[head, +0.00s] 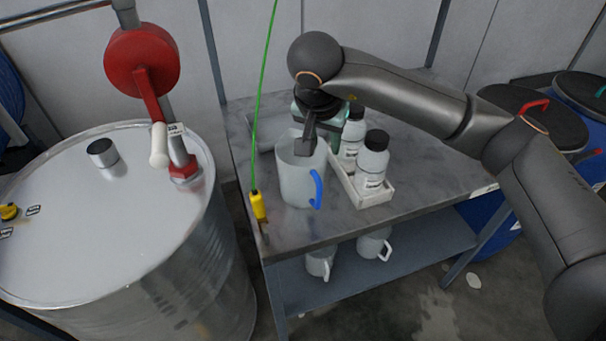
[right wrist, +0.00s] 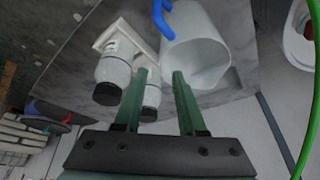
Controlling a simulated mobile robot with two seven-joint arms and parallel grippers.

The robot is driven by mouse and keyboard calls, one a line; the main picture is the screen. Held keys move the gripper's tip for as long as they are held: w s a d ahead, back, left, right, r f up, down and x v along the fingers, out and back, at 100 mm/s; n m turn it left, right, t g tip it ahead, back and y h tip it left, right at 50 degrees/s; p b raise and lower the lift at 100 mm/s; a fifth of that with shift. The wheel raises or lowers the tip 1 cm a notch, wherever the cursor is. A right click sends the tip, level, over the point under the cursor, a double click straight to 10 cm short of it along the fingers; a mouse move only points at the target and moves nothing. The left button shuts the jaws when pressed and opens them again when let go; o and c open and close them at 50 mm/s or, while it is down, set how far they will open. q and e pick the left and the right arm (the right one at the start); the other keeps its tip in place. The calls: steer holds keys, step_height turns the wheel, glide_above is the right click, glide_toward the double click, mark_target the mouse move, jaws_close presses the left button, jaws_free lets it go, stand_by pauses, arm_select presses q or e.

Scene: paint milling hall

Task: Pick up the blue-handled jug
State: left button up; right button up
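The blue-handled jug (head: 296,182) is a pale, translucent, open-topped jug. It stands upright on the grey bench top (head: 412,205), its blue handle facing the front right. In the right wrist view the jug (right wrist: 204,45) shows its open mouth, with the blue handle at the top edge. My right gripper (head: 305,146) is over the jug's mouth and rim in the head view, partly hiding them. In the right wrist view its two green fingers (right wrist: 160,73) are apart with nothing gripped between them; the right finger overlaps the jug's rim. I cannot tell whether it touches. My left gripper is not in view.
A white tray (head: 362,202) of black-capped bottles (head: 371,165) stands close right of the jug. A yellow pendant (head: 258,205) hangs on a green cord at the bench's left edge. A large metal drum (head: 90,240) stands left. White-handled jugs (head: 319,263) sit on the lower shelf.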

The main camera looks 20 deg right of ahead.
steer(key=p, duration=0.1)
glide_above(323, 180)
steer(key=shift+s+f, duration=0.1)
steer(key=shift+f, duration=3.2)
steer(key=shift+c, duration=0.4)
jaws_close()
